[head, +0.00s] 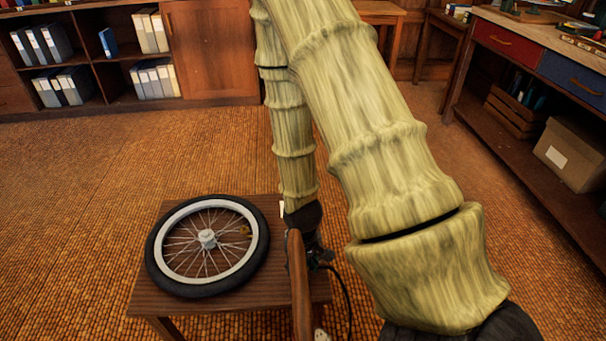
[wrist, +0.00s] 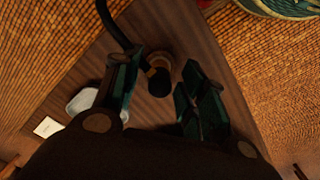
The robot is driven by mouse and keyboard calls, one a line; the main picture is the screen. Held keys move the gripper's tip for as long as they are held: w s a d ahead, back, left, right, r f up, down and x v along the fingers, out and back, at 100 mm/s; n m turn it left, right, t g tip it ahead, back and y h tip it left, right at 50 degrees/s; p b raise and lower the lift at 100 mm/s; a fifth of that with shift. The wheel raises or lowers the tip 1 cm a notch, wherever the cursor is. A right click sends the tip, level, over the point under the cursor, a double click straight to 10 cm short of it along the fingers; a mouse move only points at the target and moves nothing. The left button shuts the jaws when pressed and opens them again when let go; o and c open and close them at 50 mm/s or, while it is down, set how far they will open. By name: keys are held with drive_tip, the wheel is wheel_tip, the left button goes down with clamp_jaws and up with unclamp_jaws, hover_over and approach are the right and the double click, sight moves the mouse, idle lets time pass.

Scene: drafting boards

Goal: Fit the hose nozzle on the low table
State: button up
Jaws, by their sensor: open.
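The low wooden table (head: 215,296) stands in front of me, with a spoked wheel (head: 208,239) lying flat on it. My gripper (head: 318,257) is low over the table's right side, apart from the wheel. In the wrist view my gripper (wrist: 157,78) is open, with a finger on each side of a dark round piece with a tan ring, seemingly the hose nozzle (wrist: 159,72). No grip on it shows. A black hose (wrist: 116,22) runs towards it and also shows in the head view (head: 346,297).
A curved brown piece (head: 299,285) stands close beside my gripper. A whitish thing (wrist: 82,101) and a pale card (wrist: 47,127) lie left of the fingers. Shelves (head: 95,45) and a workbench (head: 540,45) stand farther off. The floor left of the table is clear.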

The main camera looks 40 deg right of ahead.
wheel_tip(320, 180, up, 12)
idle(1.0)
